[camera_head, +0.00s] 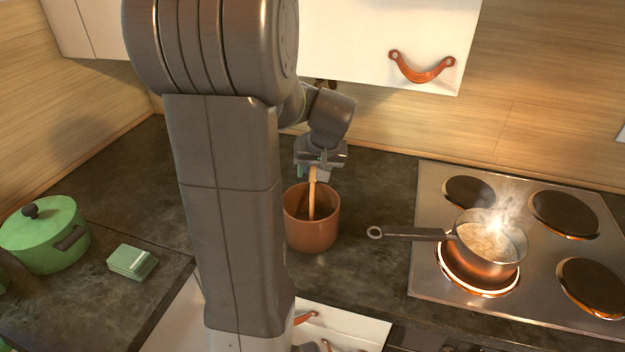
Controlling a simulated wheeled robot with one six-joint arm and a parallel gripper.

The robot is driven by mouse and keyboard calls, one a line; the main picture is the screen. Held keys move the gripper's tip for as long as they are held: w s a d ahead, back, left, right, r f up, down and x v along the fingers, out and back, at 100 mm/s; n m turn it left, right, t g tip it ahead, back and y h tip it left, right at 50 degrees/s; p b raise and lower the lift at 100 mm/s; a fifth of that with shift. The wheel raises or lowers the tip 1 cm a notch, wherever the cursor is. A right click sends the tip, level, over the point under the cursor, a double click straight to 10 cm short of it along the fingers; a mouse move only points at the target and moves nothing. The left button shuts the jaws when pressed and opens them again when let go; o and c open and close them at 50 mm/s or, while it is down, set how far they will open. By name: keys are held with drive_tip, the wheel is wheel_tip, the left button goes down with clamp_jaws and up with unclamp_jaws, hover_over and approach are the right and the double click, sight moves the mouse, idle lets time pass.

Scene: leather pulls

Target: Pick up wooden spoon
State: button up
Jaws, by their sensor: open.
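The wooden spoon (311,196) stands nearly upright in a round terracotta-brown pot (313,235) on the dark counter. Its handle rises above the pot's rim, and its lower end is hidden inside. My gripper (314,174) is right above the pot, at the top of the spoon handle. Its jaws are open, and the handle's top appears to be at or between them. I cannot tell whether the fingers touch it.
A steaming saucepan (487,243) sits on a glowing burner of the stove (429,215) at right, its handle pointing toward the brown pot. A green lidded pot (45,237) and green stacked pieces (132,262) stand at left. White cupboards (345,40) hang above the counter.

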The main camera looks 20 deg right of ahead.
drive_tip(key=shift+x, duration=1.05)
drive_tip(key=shift+s, duration=0.1)
clamp_jaws()
